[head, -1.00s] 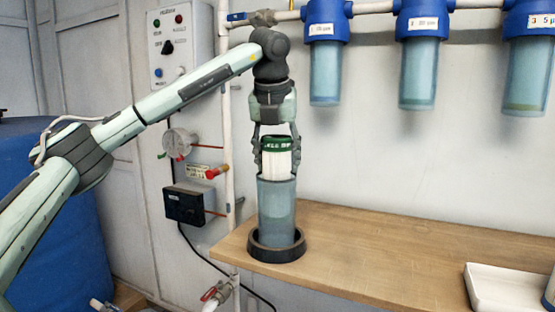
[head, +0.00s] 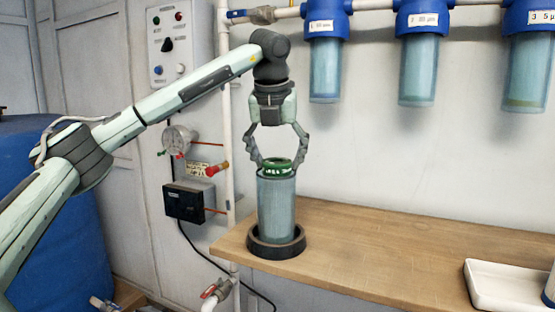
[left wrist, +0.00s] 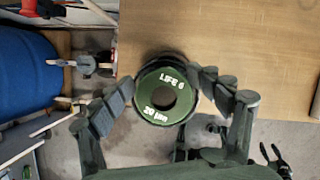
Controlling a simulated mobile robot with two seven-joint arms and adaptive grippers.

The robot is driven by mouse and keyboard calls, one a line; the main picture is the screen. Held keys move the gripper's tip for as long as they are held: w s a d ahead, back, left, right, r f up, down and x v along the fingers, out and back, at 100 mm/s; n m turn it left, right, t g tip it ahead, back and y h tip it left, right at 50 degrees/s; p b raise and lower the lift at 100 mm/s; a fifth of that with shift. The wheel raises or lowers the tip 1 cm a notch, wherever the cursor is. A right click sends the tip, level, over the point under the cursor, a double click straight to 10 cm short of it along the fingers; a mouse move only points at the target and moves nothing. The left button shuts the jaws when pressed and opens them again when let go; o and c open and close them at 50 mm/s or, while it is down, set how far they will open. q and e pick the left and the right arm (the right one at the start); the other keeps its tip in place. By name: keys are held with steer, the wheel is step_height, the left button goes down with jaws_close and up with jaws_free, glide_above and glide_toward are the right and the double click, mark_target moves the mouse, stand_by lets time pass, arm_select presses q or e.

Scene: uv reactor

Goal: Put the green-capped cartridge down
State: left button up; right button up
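The green-capped cartridge (head: 278,164) stands inside a clear blue-grey housing cup (head: 276,208), with only its green cap showing at the rim. In the left wrist view the green cap (left wrist: 160,112) has a dark centre hole and the words "LIFE 6" and "20 µm". My left gripper (head: 277,162) is right above the cup, fingers spread to both sides of the cap. In the left wrist view gaps show between the fingers and the cap, so it is open and empty.
The cup stands in a black ring (head: 276,247) at the left end of a wooden bench (head: 385,255). A white tray (head: 490,288) lies at right. Blue-headed filter housings (head: 421,55) hang above. Pipes, a gauge and a control box are on the wall.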

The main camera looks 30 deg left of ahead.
arm_select(q)
steer(key=shift+r, duration=0.25)
steer(key=shift+r+p, duration=0.5)
steer(key=v, duration=1.1)
steer(key=shift+r+p, duration=0.3)
steer(key=shift+r, duration=0.05)
arm_select(e)
steer(key=x, duration=0.4)
steer(key=shift+s+a+f, duration=0.1)
steer(key=shift+s+a, duration=0.1)
steer(key=shift+a, duration=0.2)
arm_select(q)
steer(key=shift+s+d, duration=0.1)
steer(key=shift+s, duration=0.05)
